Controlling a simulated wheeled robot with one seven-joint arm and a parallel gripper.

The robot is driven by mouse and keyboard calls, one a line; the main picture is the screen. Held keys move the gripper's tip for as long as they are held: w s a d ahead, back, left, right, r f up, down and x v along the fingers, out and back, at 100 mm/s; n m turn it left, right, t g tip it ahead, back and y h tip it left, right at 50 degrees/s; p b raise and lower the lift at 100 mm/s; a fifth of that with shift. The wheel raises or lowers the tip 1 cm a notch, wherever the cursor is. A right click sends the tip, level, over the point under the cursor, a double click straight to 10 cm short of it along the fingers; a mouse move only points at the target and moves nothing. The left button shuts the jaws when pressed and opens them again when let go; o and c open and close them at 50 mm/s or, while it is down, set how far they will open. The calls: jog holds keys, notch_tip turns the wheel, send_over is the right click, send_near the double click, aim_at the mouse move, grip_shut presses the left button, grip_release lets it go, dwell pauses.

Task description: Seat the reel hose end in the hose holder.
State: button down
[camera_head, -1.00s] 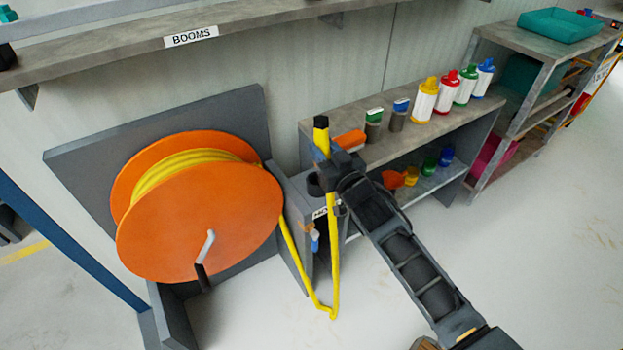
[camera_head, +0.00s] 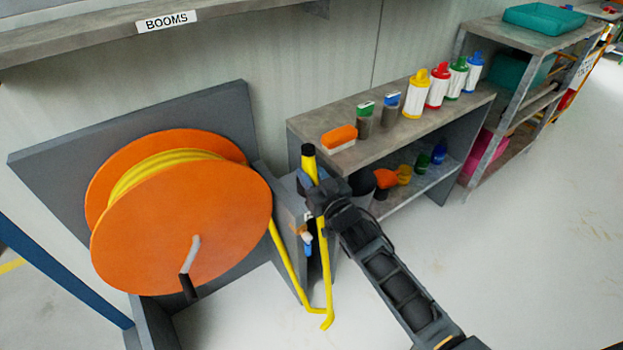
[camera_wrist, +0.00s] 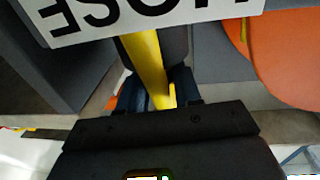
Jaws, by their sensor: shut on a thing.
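The reel hose end is a yellow tube with a black tip (camera_head: 308,150), standing roughly upright beside the grey stand at the reel's right. My gripper (camera_head: 316,196) is shut on the hose below the tip. In the wrist view the yellow hose (camera_wrist: 150,65) passes between the fingers of my gripper (camera_wrist: 158,95). The hose holder's white HOSE label (camera_wrist: 150,14) shows upside down there, close to the hose. A dark rounded part lies beside the hose. The holder is mostly hidden behind my gripper in the head view, so I cannot tell whether the hose is inside it.
The orange reel (camera_head: 180,215) with its crank stands at left; the hose loops down to the floor. A low shelf (camera_head: 390,125) behind my arm holds an orange-topped block (camera_head: 340,138), jars and several bottles. Open floor (camera_head: 510,240) lies at right.

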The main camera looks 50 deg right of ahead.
jog(key=c, duration=0.8)
grip_release()
jog(key=shift+f, duration=0.2)
jog(key=shift+r, duration=0.35)
jog(key=v, duration=1.2)
jog(key=shift+f+p, duration=0.2)
jog(key=shift+p, duration=0.15)
jog(key=shift+s+a, duration=0.1)
